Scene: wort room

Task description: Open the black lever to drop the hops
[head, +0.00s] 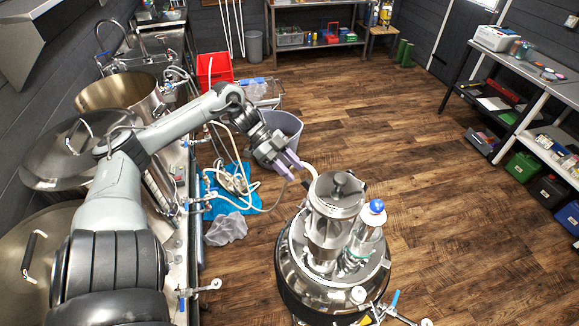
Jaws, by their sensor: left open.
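The steel vessel (332,276) stands on the floor at the lower middle. A steel cylinder with a lid (337,197) rises from its top. A small dark piece (307,185) shows at the cylinder's upper left side; it may be the black lever, but it is too small to be sure. My left gripper (293,165) reaches in from the left, with pale purple fingertips just up and left of the cylinder. It is open and holds nothing that I can see. I cannot tell whether it touches the dark piece. My right gripper is not in view.
A blue-topped fitting (376,207) stands right of the cylinder. A grey bin (278,139) stands behind the gripper, and steel kettles (121,92) line the left. The wooden floor (450,210) to the right is clear.

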